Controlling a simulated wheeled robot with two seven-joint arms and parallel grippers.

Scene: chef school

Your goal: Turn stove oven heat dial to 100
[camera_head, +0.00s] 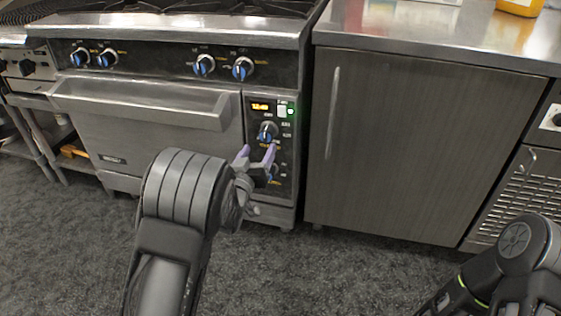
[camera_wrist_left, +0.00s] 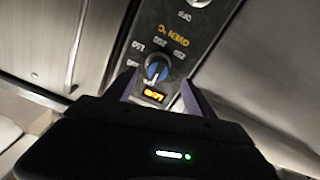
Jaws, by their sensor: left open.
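The stove oven (camera_head: 150,130) stands at left with a black control panel at its right side. The panel carries an oven heat dial (camera_head: 267,131) with a blue and silver knob. In the left wrist view a blue and silver dial (camera_wrist_left: 157,69) shows upside down, with "OVEN °C" and temperature numbers around it. My left gripper (camera_head: 256,153) is open in front of the panel. Its two purple fingers stand either side of the dial in the wrist view; whether they touch it I cannot tell. In the head view a lower knob (camera_head: 273,170) is partly hidden by the gripper.
An orange lit display (camera_head: 261,106) is above the dial. The oven door handle (camera_head: 145,103) sticks out left of the panel. Several blue burner knobs (camera_head: 204,65) line the top. A grey cabinet (camera_head: 410,145) stands to the right. The floor in front is clear.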

